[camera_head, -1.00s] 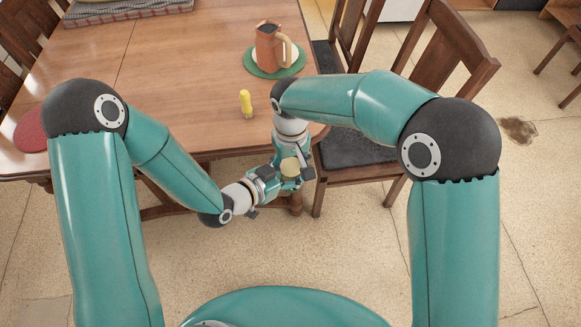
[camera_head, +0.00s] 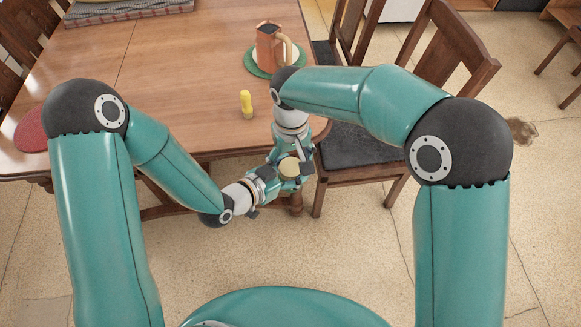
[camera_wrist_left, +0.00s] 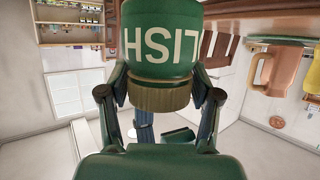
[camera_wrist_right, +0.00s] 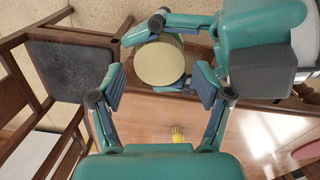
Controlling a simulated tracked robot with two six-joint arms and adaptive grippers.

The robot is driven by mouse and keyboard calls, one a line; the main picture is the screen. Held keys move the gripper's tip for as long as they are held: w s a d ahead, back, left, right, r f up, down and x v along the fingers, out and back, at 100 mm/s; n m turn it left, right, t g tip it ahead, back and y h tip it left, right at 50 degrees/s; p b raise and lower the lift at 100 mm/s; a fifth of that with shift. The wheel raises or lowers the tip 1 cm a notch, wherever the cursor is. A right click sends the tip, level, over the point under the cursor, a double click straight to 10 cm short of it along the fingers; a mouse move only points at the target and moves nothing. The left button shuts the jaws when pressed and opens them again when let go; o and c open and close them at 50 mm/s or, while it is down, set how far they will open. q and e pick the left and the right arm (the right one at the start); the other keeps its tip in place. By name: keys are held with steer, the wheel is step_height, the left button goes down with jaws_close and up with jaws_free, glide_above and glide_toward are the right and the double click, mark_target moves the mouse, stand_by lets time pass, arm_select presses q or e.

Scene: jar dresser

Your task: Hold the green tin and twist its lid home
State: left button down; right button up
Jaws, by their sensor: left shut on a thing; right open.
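The green tin (camera_wrist_left: 160,45) carries pale lettering, which appears inverted in the left wrist view. Its gold-tan lid (camera_wrist_left: 160,97) sits on its end there; whether it is fully seated I cannot tell. From above, the lid is a cream disc (camera_wrist_right: 159,63) in the right wrist view and a small round top (camera_head: 289,166) in the head view. My left gripper (camera_wrist_left: 160,85) is shut on the tin, a finger on each side. My right gripper (camera_wrist_right: 162,85) is open above the lid, its fingers on either side and apart from it.
The wooden table (camera_head: 180,90) lies beyond the grippers. On it stand a yellow shaker-like object (camera_head: 246,104) and an orange jug (camera_head: 268,48) on a green mat (camera_head: 258,73). A wooden chair (camera_head: 448,60) is at right. A red round mat (camera_head: 32,132) lies at left.

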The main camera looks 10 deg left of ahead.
step_height(320, 180, up, 2)
steer(key=shift+a+r, duration=0.1)
steer(key=shift+r, duration=0.05)
steer(key=c, duration=0.3)
step_height(320, 180, up, 3)
steer(key=n, duration=0.6)
steer(key=shift+r+n, duration=0.15)
steer(key=shift+n, duration=0.15)
steer(key=shift+f, duration=4.05)
